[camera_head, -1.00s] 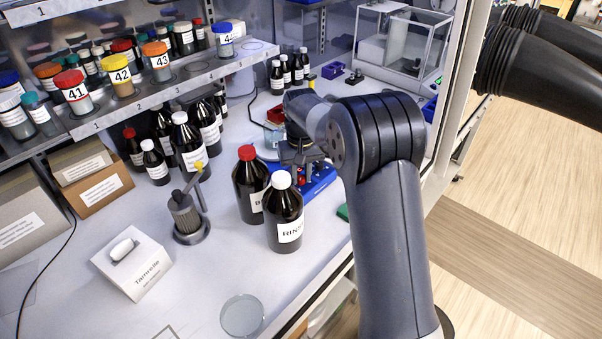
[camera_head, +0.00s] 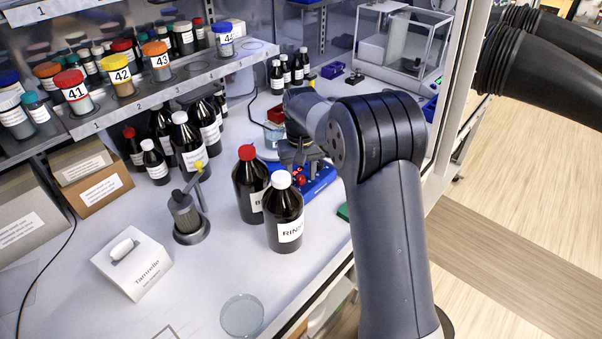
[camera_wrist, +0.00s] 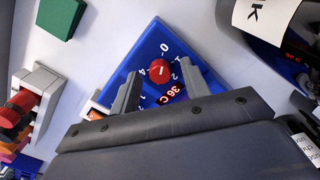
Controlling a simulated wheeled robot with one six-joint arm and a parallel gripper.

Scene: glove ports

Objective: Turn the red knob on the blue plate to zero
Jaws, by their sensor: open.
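The blue plate (camera_wrist: 150,50) lies on the bench and shows large in the wrist view, with white numbers, among them a 0 at its far corner, around the red knob (camera_wrist: 160,71). The knob has a small pale mark; I cannot tell exactly where it points. My gripper (camera_wrist: 159,78) is open, with one finger on each side of the knob's near side; contact is not visible. A lit red display (camera_wrist: 172,95) sits between the fingers. In the head view the blue plate (camera_head: 320,182) is partly hidden behind my arm and bottles.
A white-capped bottle (camera_head: 285,218) and a red-capped bottle (camera_head: 250,185) stand close beside the plate. A green block (camera_wrist: 62,17) lies near it in the wrist view. A grey holder with a red part (camera_wrist: 28,100) is at left.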

